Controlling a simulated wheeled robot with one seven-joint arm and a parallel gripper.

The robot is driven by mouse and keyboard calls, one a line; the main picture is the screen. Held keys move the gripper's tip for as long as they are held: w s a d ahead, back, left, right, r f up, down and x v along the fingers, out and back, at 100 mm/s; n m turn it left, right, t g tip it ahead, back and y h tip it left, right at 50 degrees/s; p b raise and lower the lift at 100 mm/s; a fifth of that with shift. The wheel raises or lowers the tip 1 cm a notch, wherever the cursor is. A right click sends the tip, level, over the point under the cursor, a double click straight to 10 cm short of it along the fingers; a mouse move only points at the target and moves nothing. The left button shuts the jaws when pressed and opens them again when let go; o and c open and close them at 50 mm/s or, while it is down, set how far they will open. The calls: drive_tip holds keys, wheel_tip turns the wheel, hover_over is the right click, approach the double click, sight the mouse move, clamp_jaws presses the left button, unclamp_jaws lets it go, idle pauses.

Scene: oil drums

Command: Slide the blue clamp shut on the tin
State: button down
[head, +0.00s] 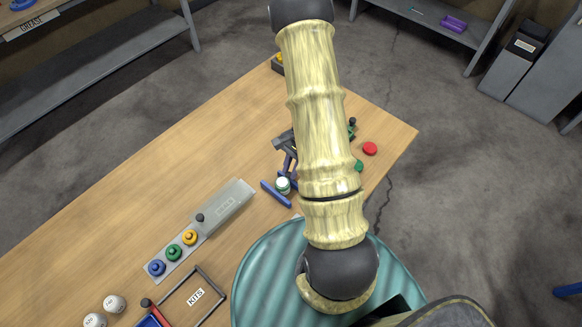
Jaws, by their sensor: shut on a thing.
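The tin (283,185), small and pale with a greenish top, stands on the wooden table left of my arm. The blue clamp (275,194) is around it: one blue bar lies along its near left side, and more blue parts show just behind and right of it. I cannot tell whether both jaws touch the tin. My gripper (288,158), dark grey, is just beyond the tin, shut on a blue part of the clamp. My arm hides much of the gripper and the clamp's right end.
A teal drum (262,275) stands close at the table's near edge. A grey panel (222,207) with coloured knobs lies left. A wire-framed KITS tray (197,297) is nearer. A red disc (370,148) lies right of my arm. The table's far left is bare.

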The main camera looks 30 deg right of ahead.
drive_tip(key=shift+d, duration=0.1)
drive_tip(key=c, duration=1.3)
unclamp_jaws()
drive_tip(key=shift+r, duration=0.1)
drive_tip(key=b+v, duration=0.1)
drive_tip(key=v, duration=1.6)
drive_tip(key=shift+r+b, duration=0.2)
drive_tip(key=shift+b, duration=0.1)
